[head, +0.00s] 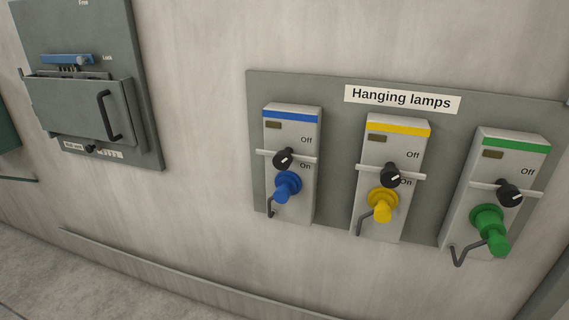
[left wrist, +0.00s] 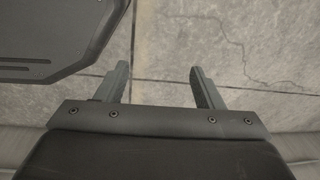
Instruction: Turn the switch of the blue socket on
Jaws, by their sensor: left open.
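The blue socket (head: 291,133) is the leftmost of three grey units on the wall panel in the head view, marked by a blue stripe. Its black switch knob (head: 283,159) sits at a white bar between the printed words Off and On, with a pale mark slanting up to the right. A blue plug (head: 287,187) is in it below the knob. My left gripper (left wrist: 163,82) shows only in the left wrist view, open and empty above the floor, away from the socket. My right gripper is in neither view.
The yellow socket (head: 394,150) and green socket (head: 505,160) stand to the right under the Hanging lamps label (head: 402,100). A grey box (head: 80,108) with a handle hangs on the wall at left. The wall between is bare.

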